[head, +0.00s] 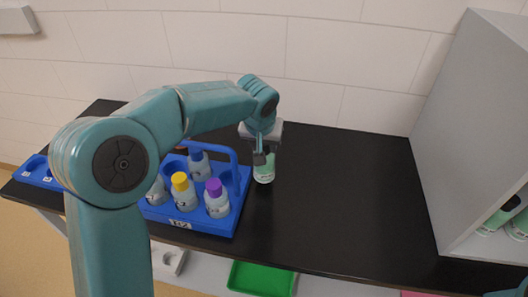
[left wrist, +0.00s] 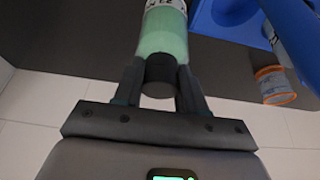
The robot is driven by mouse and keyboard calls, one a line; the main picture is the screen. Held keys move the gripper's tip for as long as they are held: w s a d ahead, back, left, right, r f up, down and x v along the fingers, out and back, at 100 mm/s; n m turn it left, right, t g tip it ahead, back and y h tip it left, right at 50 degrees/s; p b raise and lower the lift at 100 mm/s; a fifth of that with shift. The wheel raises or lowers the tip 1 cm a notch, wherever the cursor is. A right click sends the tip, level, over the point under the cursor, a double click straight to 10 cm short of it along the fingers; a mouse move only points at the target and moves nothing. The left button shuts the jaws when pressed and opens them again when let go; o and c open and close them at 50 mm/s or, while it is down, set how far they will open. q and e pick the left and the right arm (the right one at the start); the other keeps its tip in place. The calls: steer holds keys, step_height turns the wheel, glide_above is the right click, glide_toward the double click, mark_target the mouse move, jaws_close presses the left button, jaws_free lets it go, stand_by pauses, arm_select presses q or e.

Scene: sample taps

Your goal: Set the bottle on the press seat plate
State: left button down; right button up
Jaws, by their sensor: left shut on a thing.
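The bottle (head: 264,173) has pale green contents, a white label with dark print and a dark cap. My left gripper (head: 264,154) is shut on it near the cap, over the black bench to the right of the blue rack. In the left wrist view the bottle (left wrist: 163,38) sits between the two fingers (left wrist: 160,80), its cap towards the palm. I cannot tell whether its base touches the bench. I cannot make out the press seat plate in either view. My right gripper is not in view.
A blue carrier rack (head: 205,228) with a handle and several capped bottles stands just left of the held bottle. A grey cabinet (head: 470,130) with green bottles (head: 497,220) stands at the right. The black bench (head: 345,200) between is clear. A green tray (head: 262,278) lies below its front edge.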

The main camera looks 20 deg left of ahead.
arm_select(q)
step_height(320, 180, down, 3)
steer(key=shift+r, duration=0.1)
steer(key=shift+f, duration=0.2)
steer(key=c, duration=0.6)
jaws_free()
steer(key=shift+c, duration=0.2)
